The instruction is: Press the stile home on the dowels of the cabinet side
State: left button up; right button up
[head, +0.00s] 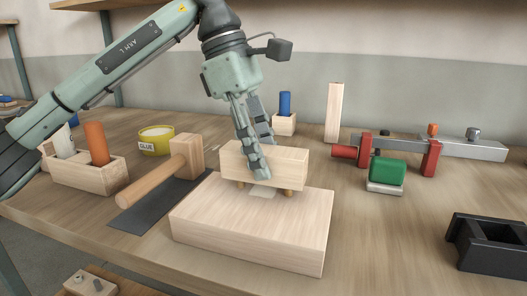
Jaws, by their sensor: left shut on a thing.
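The cabinet side (250,230) is a thick pale wooden block lying flat on the bench. The stile (285,166) is a shorter pale wooden bar above its rear part, roughly level. Brown dowels (288,192) show in the gap between the stile and the cabinet side, so the two are apart there. My left gripper (258,158) reaches down from above and is shut on the stile, one finger on its front face; the other finger is partly hidden behind it. A pale patch (262,191) lies on the cabinet side below the stile. My right gripper is not in view.
A wooden mallet (185,155) lies on a dark mat (155,210) left of the cabinet side. A red-jawed clamp (460,146), green block (387,171) and black holder (490,242) stand right.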

pick_arm(q)
jog(key=shift+f+b, duration=0.5)
jog(key=shift+f, duration=0.3)
jog(key=o, duration=1.3)
jog(key=shift+o, duration=0.2)
jog(key=shift+p+v, duration=2.95)
jog(key=shift+v, duration=1.1)
jog(key=shift+s+f, duration=0.1)
